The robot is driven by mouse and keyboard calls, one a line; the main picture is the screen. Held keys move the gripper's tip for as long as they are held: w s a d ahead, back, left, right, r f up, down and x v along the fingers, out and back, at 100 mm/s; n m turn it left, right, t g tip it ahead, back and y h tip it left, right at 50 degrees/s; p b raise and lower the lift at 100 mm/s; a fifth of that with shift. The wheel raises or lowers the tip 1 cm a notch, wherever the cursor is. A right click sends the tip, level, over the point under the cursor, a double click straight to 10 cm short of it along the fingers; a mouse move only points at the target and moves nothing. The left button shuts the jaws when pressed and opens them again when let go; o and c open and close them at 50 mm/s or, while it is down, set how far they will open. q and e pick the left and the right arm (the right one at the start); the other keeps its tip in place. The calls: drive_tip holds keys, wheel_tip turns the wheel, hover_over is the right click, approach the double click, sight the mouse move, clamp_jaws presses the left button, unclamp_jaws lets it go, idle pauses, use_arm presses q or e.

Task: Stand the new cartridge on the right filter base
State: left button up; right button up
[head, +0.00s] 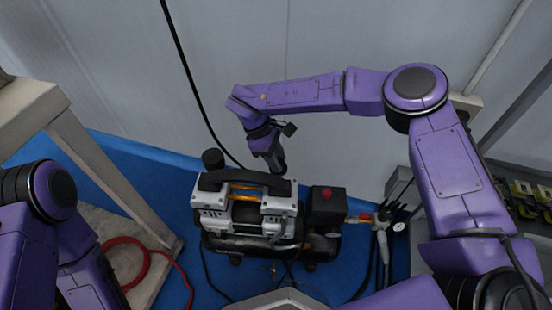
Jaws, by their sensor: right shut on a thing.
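The air compressor (245,212) stands on the blue floor, with a black carrying handle and silver heads. A black round cartridge (212,160) stands at its left end. My right gripper (274,157) points down above the compressor's right head. It is shut on a small dark thing, apparently the new cartridge (281,168), close over the right end. The right filter base is hidden or too small to make out, and I cannot tell whether the held thing touches it. My left arm is at the lower left; its gripper is out of view.
A red-knobbed black box (327,203) is on the compressor's right, with a hose fitting and gauge (399,227) beyond. A beige bench (35,110) stands at left, with a red hose (150,262) below. A black cable (188,75) runs down the wall.

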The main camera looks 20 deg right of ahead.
drive_tip(key=shift+f, duration=0.15)
drive_tip(key=o, duration=0.7)
drive_tip(key=shift+r, duration=0.3)
drive_tip(key=p+v, duration=0.2)
drive_tip(key=v, duration=0.9)
drive_tip(key=shift+a+r+p, duration=0.2)
drive_tip(key=shift+r+p, duration=0.1)
drive_tip(key=shift+p, duration=0.1)
drive_tip(key=shift+w, duration=0.15)
